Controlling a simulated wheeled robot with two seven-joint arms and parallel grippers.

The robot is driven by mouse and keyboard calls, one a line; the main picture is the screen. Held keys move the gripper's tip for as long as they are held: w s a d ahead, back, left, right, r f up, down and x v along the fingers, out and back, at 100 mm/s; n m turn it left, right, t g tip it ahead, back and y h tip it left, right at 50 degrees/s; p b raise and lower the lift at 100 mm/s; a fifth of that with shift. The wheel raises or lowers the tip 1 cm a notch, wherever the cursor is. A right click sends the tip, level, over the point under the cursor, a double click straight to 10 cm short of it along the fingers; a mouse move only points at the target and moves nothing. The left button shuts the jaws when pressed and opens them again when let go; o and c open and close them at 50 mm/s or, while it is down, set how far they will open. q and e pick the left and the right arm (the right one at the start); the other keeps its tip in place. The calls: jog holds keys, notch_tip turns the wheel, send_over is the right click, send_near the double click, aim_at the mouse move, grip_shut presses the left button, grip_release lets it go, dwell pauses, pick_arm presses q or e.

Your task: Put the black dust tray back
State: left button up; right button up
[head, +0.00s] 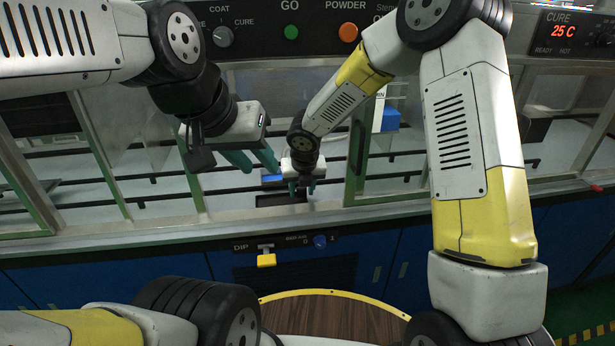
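A flat black piece that looks like the dust tray (280,199) lies low in the middle opening of the machine, at its front sill. My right gripper (302,189) points down at the right end of this black piece, with its teal fingers apart. A small dark part shows between those fingers; whether they grip it cannot be told. My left gripper (253,160) is to the left and higher, in front of the opening. Its teal fingers are spread and nothing shows between them.
A blue block (272,179) sits just behind the black piece. Green-framed glass panels (135,150) flank the opening. A control panel (290,52) with knobs and buttons runs above.

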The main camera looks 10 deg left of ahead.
jog(key=shift+o, duration=0.6)
jog(key=shift+r, duration=0.25)
jog(key=v, duration=1.1)
jog(key=shift+s+r, duration=0.25)
jog(key=shift+r, duration=0.1)
